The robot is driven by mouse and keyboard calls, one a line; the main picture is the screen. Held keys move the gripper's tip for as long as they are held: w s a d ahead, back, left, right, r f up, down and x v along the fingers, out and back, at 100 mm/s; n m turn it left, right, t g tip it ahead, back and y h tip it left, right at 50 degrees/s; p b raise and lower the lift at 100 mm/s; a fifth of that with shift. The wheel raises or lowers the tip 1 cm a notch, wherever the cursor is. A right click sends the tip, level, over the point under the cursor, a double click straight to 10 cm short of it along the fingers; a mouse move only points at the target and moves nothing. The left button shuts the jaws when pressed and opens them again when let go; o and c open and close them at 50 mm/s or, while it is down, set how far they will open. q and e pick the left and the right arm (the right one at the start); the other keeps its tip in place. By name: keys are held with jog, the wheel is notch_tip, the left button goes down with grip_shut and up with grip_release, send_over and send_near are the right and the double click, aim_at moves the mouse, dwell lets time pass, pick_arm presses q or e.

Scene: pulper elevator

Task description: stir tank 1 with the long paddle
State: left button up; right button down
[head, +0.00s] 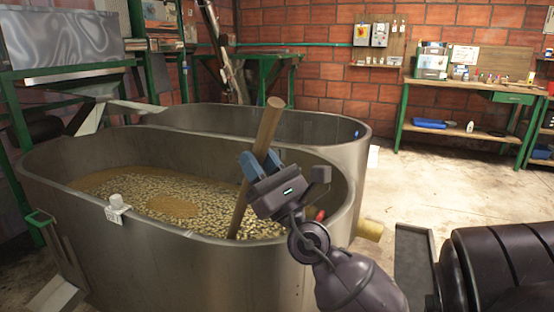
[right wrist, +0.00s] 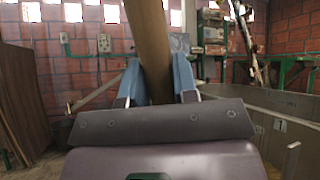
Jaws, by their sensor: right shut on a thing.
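The near metal tank (head: 150,255) holds light beans in brownish liquid (head: 110,185). A plate with a "1" on it shows on a tank wall in the right wrist view (right wrist: 280,125). The long wooden paddle (head: 269,120) stands tilted in the tank, its top leaning right. Its lower end is hidden in the beans. My right gripper (head: 260,165) is shut on the paddle shaft, above the tank's right part. In the right wrist view the shaft (right wrist: 148,40) runs up between the blue fingers (right wrist: 158,82). My left gripper is not in view.
A second metal tank (head: 340,130) stands right behind the near one. A green-framed workbench (head: 465,135) with tools stands against the brick wall. A yellowish pipe end (head: 370,230) sticks out at the tank's right. The concrete floor (head: 430,185) before the bench is clear.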

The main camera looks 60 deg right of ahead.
jog(key=w+a, duration=0.2)
jog(key=w, duration=1.5)
jog(key=shift+w, duration=0.2)
jog(key=shift+r, duration=0.1)
jog(key=s+d+b, duration=0.1)
jog(key=s+d, duration=0.1)
jog(key=s, duration=2)
jog(key=shift+d, duration=0.25)
jog(key=shift+w, duration=0.1)
